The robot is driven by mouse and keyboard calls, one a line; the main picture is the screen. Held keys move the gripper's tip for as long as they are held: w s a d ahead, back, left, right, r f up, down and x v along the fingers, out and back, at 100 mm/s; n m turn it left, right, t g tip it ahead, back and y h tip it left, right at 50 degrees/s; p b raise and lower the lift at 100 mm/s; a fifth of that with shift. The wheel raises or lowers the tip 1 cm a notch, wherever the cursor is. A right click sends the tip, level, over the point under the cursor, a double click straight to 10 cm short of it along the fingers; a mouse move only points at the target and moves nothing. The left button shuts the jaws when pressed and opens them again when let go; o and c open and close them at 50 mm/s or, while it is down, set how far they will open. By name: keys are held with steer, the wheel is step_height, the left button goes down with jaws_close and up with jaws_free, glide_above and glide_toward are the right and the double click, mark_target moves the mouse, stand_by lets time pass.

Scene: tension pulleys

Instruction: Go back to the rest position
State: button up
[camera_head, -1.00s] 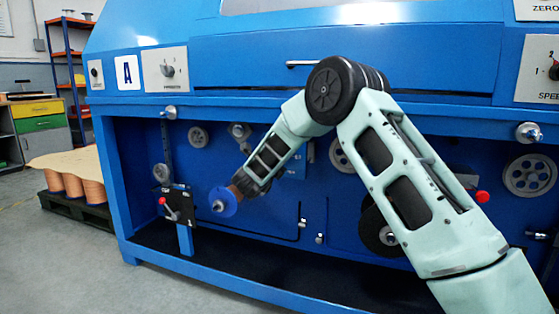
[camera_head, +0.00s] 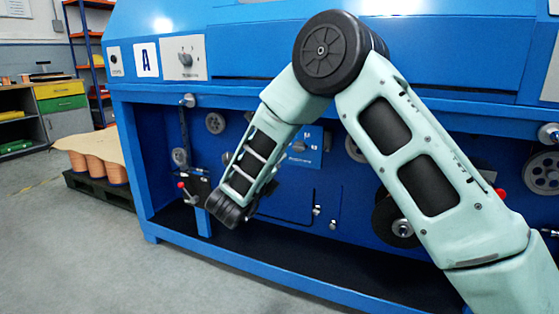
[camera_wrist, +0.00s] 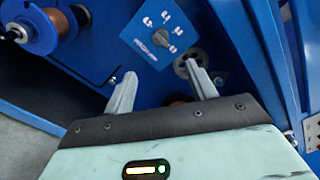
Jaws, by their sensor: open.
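My gripper (camera_wrist: 162,88) shows in the wrist view with its two fingers apart and nothing between them. It faces the blue machine panel, below a rotary switch plate (camera_wrist: 153,38). A blue-flanged spool (camera_wrist: 35,28) with a copper-coloured core is at the upper left of the wrist view, apart from my fingers. In the head view my arm is bent in front of the machine, and its forearm ends near the lower left of the bay. The gripper's fingers are hidden there, and the spool does not show.
The blue machine (camera_head: 420,68) fills most of the head view, with pulleys (camera_head: 215,123) and a red-knobbed lever (camera_head: 188,193) in its recessed bay. A pallet of copper spools (camera_head: 100,172) stands at the left. The grey floor (camera_head: 60,255) at front left is clear.

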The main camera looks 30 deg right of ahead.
steer(key=shift+s+a, duration=0.15)
steer(key=shift+a, duration=0.05)
stand_by(0.4)
steer(key=a+r+n+t+y, duration=0.2)
steer(key=a+n+t+y, duration=0.1)
steer(key=a+n+y, duration=1.1)
steer(key=s+a+f+n+g+y+p, duration=0.15)
steer(key=s+a+n+g+y, duration=0.25)
steer(key=s+a+n, duration=0.75)
steer(key=s+f+n+g, duration=0.2)
steer(key=s+n+g, duration=0.4)
steer(key=s+n, duration=0.7)
steer(key=s+d+f+n+g+h, duration=0.15)
steer(key=s+d, duration=0.25)
steer(key=s, duration=0.4)
steer(key=s+d+r+n+g+h, duration=0.1)
steer(key=s+d+n+g+h, duration=0.2)
steer(key=s, duration=0.5)
step_height(320, 180, up, 38)
steer(key=w+y+p, duration=0.1)
steer(key=p, duration=3.7)
steer(key=shift+d+f+m, duration=0.25)
steer(key=shift+d+m, duration=0.05)
steer(key=shift+m, duration=0.1)
